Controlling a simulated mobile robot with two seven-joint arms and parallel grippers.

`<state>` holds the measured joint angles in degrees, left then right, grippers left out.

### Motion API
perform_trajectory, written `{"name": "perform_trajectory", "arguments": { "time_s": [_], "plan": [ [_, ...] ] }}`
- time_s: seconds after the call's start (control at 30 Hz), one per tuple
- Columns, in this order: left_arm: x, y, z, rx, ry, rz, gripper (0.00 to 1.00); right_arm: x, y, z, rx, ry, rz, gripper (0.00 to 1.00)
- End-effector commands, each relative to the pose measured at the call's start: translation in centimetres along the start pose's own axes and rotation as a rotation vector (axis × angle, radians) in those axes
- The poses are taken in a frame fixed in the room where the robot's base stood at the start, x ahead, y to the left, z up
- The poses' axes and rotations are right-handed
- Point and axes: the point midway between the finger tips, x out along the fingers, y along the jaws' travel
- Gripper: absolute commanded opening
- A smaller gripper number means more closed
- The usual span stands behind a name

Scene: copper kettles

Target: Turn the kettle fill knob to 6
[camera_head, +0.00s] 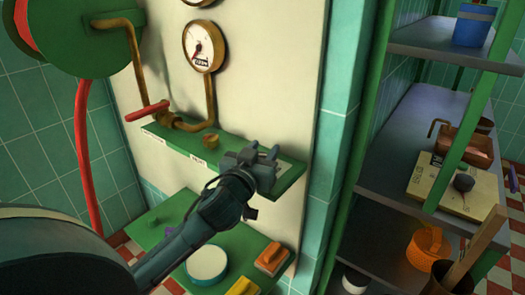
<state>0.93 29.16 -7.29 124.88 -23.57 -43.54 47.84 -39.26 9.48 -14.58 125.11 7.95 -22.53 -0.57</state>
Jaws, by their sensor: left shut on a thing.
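A green ledge panel (176,140) runs along the cream wall, with small white labels on its front edge. My left gripper (262,158) is at the right part of this ledge, its fingers around a knob. The gripper hides most of that knob, and I cannot read any number or pointer on it. A small brass knob (210,142) stands on the ledge to the left of the gripper, apart from it. My right gripper is not in view.
A round gauge (204,47) and brass pipe rise above the ledge, with a red lever (147,111) at left. Below, a green shelf (150,225) holds a white round tin (207,262) and an orange block (271,257). Metal shelves (385,185) stand at right.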

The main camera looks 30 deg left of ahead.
Motion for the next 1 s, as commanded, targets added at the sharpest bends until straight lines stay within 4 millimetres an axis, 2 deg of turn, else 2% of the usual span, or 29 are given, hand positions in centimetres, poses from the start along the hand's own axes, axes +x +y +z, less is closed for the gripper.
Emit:
{"name": "perform_trajectory", "arguments": {
  "time_s": [0.37,1.0],
  "plan": [
    [0.0,0.1,-0.2,0.002,-0.002,0.071,0.14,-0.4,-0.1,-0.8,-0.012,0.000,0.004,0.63],
    [-0.2,0.8,-0.3,0.005,-0.001,0.538,0.14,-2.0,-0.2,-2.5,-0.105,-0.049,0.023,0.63]
  ]
}}
